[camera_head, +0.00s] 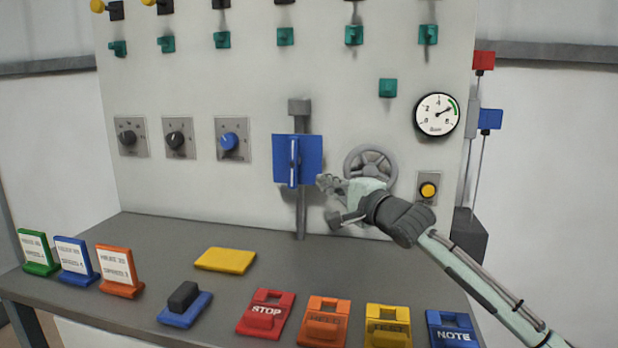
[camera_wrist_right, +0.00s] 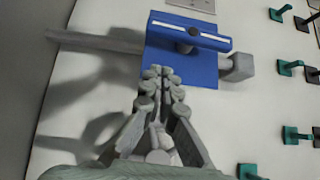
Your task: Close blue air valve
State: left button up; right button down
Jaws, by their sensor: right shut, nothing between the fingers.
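The blue air valve (camera_head: 309,160) sits on a vertical grey pipe in the middle of the panel. Its long blue handle (camera_head: 294,163) stands upright, in line with the pipe. In the right wrist view the blue valve plate (camera_wrist_right: 182,66) fills the upper middle, and its handle (camera_wrist_right: 190,32) runs along the pipe. My right gripper (camera_head: 322,182) is just right of the handle in the head view. It is shut and empty, with its fingertips (camera_wrist_right: 158,72) over the plate's edge in the wrist view. Whether it touches the valve I cannot tell. My left gripper is not in view.
A grey handwheel (camera_head: 370,162) is behind my right gripper. A gauge (camera_head: 437,114) and a yellow button (camera_head: 428,190) lie to the right. Dials (camera_head: 228,140) line the panel's left. The shelf (camera_head: 180,250) below holds signs, a yellow block (camera_head: 225,260) and labelled blocks (camera_head: 266,312).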

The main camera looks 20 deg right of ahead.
aim_at(293, 163)
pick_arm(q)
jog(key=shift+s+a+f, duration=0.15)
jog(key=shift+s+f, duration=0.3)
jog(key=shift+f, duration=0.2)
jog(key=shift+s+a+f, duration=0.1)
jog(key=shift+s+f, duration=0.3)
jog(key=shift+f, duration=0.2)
pick_arm(e)
jog(key=shift+w+a, duration=0.5)
jog(key=shift+a, duration=0.35)
jog(key=shift+w+a, duration=0.5)
jog(key=shift+a, duration=0.3)
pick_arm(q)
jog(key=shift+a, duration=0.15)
